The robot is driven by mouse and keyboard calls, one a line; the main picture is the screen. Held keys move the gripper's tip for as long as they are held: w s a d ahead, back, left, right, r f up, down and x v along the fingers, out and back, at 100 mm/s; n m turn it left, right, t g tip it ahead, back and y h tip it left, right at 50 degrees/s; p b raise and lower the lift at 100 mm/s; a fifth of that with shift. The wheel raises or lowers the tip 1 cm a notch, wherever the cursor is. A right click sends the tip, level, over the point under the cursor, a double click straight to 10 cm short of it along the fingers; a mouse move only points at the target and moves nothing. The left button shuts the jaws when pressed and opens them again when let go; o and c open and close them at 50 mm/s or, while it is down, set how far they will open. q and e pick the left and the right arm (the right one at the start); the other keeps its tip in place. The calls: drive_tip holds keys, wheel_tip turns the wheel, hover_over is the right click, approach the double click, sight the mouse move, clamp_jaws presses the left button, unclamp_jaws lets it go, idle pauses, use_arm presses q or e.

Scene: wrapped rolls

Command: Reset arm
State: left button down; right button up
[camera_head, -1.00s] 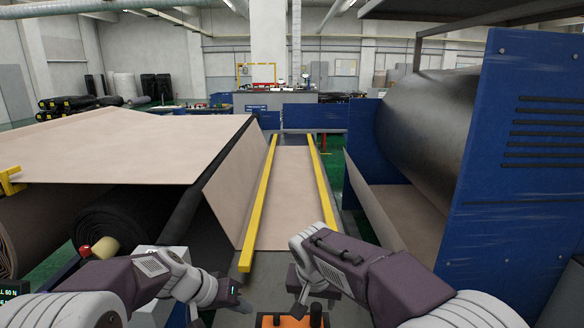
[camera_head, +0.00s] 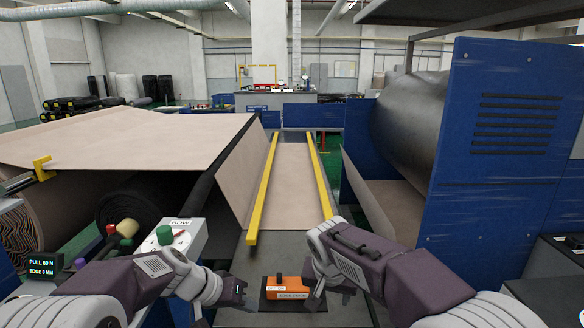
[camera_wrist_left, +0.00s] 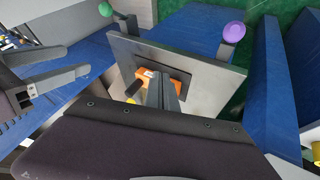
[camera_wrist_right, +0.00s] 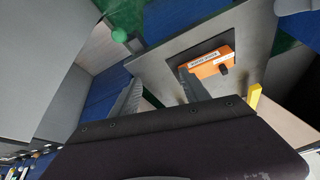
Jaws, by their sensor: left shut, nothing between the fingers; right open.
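My left gripper (camera_head: 238,291) is shut and empty just left of an orange block (camera_head: 290,285) with white labels. In the left wrist view its closed fingers (camera_wrist_left: 164,92) show in front of the orange block (camera_wrist_left: 172,84), and whether they touch it I cannot tell. My right gripper (camera_head: 333,296) is open at the block's right side. In the right wrist view its spread fingers (camera_wrist_right: 160,90) are empty, with the orange block (camera_wrist_right: 212,62) beyond one of them. The block sits on a dark pad on a grey plate.
Two yellow rails (camera_head: 263,190) run along the beige web (camera_head: 293,180) ahead. A control box (camera_head: 180,240) with a green knob stands left, behind my left forearm. A blue machine panel (camera_head: 490,180) with a large dark roll (camera_head: 410,125) closes off the right.

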drive_tip(key=s+d+f+m+g, duration=0.1)
drive_tip(key=s+d+f+g, duration=0.1)
drive_tip(key=s+d+f, duration=0.6)
use_arm(q)
drive_tip(key=s+a+f+n+g+y, duration=0.1)
drive_tip(key=s+a+f+y, duration=0.2)
drive_tip(key=s+f, duration=0.2)
drive_tip(key=s+a+f+n+g+y, duration=0.1)
drive_tip(key=s+a+f, duration=0.3)
drive_tip(key=s, duration=0.8)
drive_tip(key=shift+s+a+f+g+y+p, duration=0.15)
drive_tip(key=shift+s+f+g+y+p, duration=0.2)
drive_tip(key=shift+f+g+y, duration=0.55)
use_arm(e)
drive_tip(key=s+f+n+g+y, duration=0.1)
drive_tip(key=s+f+n, duration=0.3)
drive_tip(key=s, duration=0.6)
wheel_tip(320, 180, down, 2)
drive_tip(key=shift+d+f, duration=0.1)
drive_tip(key=shift+d, duration=0.35)
